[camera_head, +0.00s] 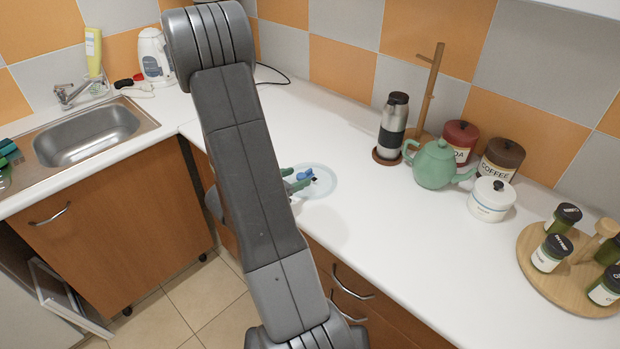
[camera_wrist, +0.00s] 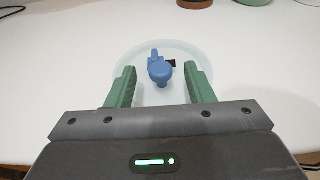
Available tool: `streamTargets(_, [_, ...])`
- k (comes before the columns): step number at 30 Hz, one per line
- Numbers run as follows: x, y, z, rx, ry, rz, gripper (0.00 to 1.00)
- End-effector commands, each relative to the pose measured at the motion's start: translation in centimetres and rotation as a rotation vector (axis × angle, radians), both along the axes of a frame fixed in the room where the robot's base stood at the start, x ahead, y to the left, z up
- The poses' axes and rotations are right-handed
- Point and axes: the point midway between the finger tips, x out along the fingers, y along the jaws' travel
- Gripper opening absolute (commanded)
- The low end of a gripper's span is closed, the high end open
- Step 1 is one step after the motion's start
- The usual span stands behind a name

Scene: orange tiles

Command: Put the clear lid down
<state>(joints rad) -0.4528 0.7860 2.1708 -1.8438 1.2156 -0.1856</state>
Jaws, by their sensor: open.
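The clear lid (camera_head: 322,182) is a pale, see-through disc on the white counter, near its front edge in the head view. In the wrist view the lid (camera_wrist: 200,57) lies ahead of and under my fingers. A blue knob (camera_wrist: 160,70) rises from it, with a small black piece beside it. My gripper (camera_wrist: 160,88) is open, with one green finger on each side of the knob and a gap to each. In the head view my gripper (camera_head: 296,180) is partly hidden behind my arm, and the knob (camera_head: 305,174) shows beside the fingertips.
A steel flask (camera_head: 394,125), green teapot (camera_head: 434,165), white pot (camera_head: 491,200) and red and brown canisters stand right of the lid. A round wooden spice rack (camera_head: 545,275) is at far right. The sink (camera_head: 90,135) is left. The counter right of the lid is clear.

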Motion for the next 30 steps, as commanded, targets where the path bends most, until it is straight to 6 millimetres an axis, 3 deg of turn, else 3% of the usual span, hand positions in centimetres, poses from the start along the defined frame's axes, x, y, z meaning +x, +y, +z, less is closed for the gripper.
streamTargets(9, [2.6,-2.6,-0.9,-0.001,0.001,-0.004,0.48])
streamTargets(20, [3.0,-2.9,-1.2,0.0,0.0,0.0,0.48])
streamTargets(27, [3.0,-2.9,-1.2,0.0,0.0,0.0,0.02])
streamTargets(30, [3.0,-2.9,-1.2,0.0,0.0,0.0,0.01])
